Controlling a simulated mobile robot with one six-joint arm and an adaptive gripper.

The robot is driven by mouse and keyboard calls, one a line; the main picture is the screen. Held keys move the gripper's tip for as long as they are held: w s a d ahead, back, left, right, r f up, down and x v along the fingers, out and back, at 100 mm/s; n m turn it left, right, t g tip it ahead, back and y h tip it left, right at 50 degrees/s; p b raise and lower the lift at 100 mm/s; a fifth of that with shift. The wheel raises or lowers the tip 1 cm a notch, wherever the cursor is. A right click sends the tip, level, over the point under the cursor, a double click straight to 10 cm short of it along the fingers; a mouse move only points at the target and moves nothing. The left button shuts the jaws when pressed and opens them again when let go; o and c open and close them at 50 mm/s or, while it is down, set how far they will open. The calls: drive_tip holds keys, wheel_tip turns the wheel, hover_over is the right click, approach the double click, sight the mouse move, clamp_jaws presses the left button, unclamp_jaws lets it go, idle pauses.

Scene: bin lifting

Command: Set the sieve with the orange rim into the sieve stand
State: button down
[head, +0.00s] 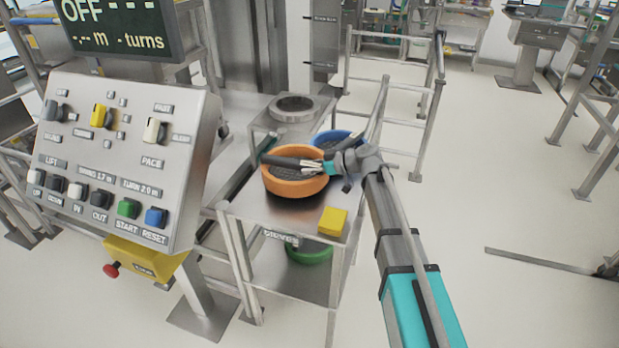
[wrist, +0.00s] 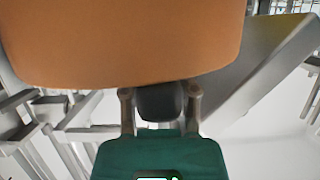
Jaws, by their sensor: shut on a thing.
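The sieve with the orange rim (head: 294,186) is over the steel table, near its middle, in the head view. My gripper (head: 318,167) reaches in from the right and is shut on this sieve. In the wrist view the orange wall (wrist: 125,45) fills the top, right in front of my gripper (wrist: 160,100). A dark shadow lies under the sieve; I cannot tell how far it is above the table. The sieve stand (head: 294,108), a steel frame with a round opening, is at the table's back. The opening looks empty.
A blue-rimmed sieve (head: 335,139) is behind the orange one, partly hidden by my arm. A yellow block (head: 332,221) lies at the table's (head: 290,228) front right. A green-rimmed sieve (head: 309,252) is on the lower shelf. A control panel (head: 125,160) stands left.

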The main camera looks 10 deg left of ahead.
sight(310, 176)
drive_tip(key=shift+f+b, duration=1.25)
drive_tip(key=shift+f, duration=0.25)
drive_tip(key=shift+c, duration=1.8)
unclamp_jaws()
drive_tip(key=shift+d+r, duration=0.15)
drive_tip(key=shift+d, duration=0.05)
drive_tip(key=p+v, duration=0.4)
drive_tip(key=v, duration=0.7)
drive_tip(key=shift+d+r+p, duration=0.15)
drive_tip(key=shift+d+p, duration=0.1)
drive_tip(key=shift+p, duration=0.1)
